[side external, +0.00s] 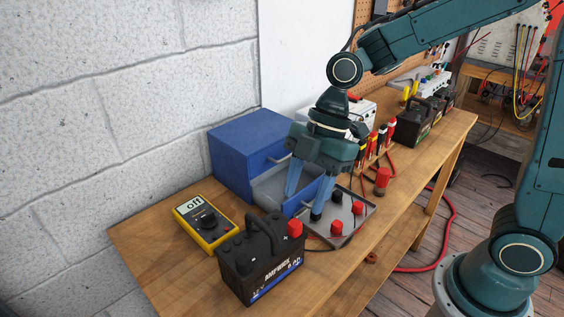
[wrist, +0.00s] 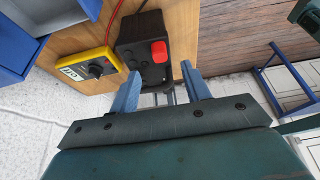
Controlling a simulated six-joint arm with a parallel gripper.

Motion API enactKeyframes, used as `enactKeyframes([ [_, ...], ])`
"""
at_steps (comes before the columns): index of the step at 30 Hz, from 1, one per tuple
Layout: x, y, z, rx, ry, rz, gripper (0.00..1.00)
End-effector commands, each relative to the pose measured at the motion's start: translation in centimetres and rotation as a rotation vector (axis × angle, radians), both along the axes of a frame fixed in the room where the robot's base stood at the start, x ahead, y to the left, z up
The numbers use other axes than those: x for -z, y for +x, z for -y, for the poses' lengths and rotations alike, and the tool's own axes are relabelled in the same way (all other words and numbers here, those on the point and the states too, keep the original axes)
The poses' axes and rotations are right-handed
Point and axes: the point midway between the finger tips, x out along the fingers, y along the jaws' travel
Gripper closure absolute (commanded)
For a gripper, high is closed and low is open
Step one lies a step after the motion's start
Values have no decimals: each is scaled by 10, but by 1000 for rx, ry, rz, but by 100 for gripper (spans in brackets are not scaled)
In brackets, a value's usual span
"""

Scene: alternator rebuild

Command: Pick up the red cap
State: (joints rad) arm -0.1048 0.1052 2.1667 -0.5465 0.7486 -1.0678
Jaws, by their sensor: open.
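My gripper (side external: 303,204) is open and empty, pointing down over the table near the open drawer and a grey tray (side external: 366,228). In the wrist view its blue fingers (wrist: 160,82) stand apart. Several red caps show. One red cap (side external: 295,227) sits on a terminal of the black battery (side external: 262,272) in front of my gripper, and shows in the wrist view too (wrist: 159,51). Two more, a front red cap (side external: 336,228) and a rear red cap (side external: 357,208), are on the tray beside a black cap (side external: 337,196). I cannot tell which one is meant.
A yellow multimeter (side external: 203,222) reading "off" lies left of the battery. A blue drawer box (side external: 238,150) has its drawer open behind my gripper. A red cylinder (side external: 382,177) stands beyond the tray. Bare table (side external: 150,245) lies at the left.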

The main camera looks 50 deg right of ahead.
Motion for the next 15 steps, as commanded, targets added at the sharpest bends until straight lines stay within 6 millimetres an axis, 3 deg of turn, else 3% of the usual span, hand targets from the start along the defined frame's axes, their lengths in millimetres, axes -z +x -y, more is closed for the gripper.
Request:
enactKeyframes([
  [8, 3, 0, -2, -1, 0, -1, 53],
  [15, 22, -1, -11, -2, 0, -3, 53],
])
